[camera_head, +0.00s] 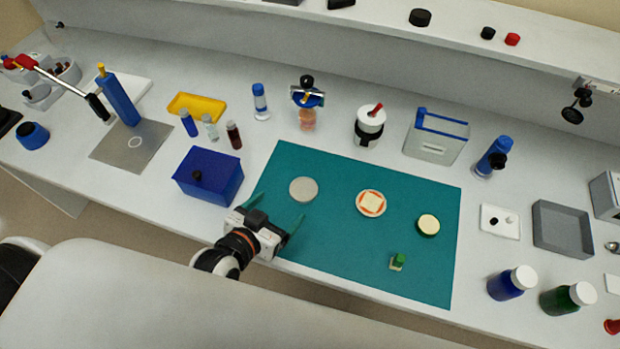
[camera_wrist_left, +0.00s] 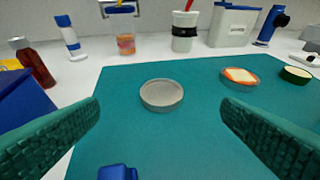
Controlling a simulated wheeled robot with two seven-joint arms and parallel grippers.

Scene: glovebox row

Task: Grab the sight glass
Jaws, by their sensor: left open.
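A flat round grey disc with a pale rim (camera_head: 303,189), which looks like the sight glass, lies on the left part of the teal mat (camera_head: 340,250). In the left wrist view the disc (camera_wrist_left: 162,95) lies ahead, between the lines of the two fingers and apart from both. My left gripper (camera_head: 281,207) is open and empty at the near left edge of the mat, with its teal fingers spread toward the disc. My right gripper is not in view.
A blue box (camera_head: 209,176) stands just left of the gripper. A small blue thing (camera_wrist_left: 118,172) shows between the fingers. An orange-and-cream disc (camera_head: 371,203), a green-rimmed disc (camera_head: 428,225) and a green block (camera_head: 398,261) lie further right.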

